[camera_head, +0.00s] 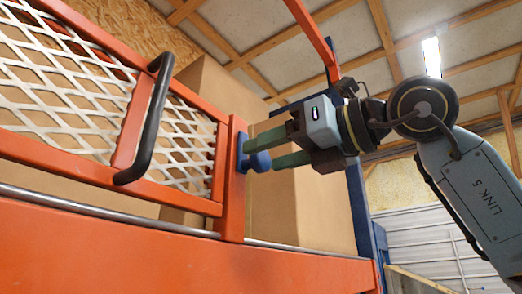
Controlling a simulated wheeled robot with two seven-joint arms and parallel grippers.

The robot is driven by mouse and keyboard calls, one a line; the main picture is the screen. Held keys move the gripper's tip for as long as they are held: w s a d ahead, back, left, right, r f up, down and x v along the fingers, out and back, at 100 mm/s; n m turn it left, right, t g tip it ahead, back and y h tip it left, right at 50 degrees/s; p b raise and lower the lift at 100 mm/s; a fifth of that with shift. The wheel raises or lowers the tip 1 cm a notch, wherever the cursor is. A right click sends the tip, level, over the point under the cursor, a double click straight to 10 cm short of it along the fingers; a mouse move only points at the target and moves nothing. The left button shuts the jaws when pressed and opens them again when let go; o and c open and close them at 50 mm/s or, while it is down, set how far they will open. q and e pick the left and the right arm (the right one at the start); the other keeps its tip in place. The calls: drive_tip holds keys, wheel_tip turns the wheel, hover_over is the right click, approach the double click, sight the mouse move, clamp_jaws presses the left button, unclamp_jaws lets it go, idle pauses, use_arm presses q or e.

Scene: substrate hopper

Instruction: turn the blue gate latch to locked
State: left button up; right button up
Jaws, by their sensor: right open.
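The blue gate latch (257,162) is mounted on the orange upright post at the right end of the mesh gate (100,110). Its rounded knob sticks out to the right from a blue plate. My right gripper (261,155) comes in from the right with two green fingers. It is open, one finger above the knob and the other at its lower right. The fingertips overlap the latch in the picture; I cannot tell whether they touch it. My left gripper is not in view.
A black handle (147,120) stands out from the gate to the left of the latch. An orange beam (180,262) with a metal rail runs below. Large cardboard-coloured boxes (325,205) stand behind the gate. A blue post (360,215) rises behind my right gripper.

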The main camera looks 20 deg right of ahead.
drive_tip(key=shift+x, duration=1.15)
drive_tip(key=shift+w, duration=0.25)
drive_tip(key=shift+a, duration=0.1)
drive_tip(key=shift+c, duration=0.5)
drive_tip(key=c, duration=0.8)
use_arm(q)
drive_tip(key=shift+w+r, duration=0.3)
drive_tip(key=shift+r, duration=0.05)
use_arm(e)
drive_tip(key=shift+c, duration=0.2)
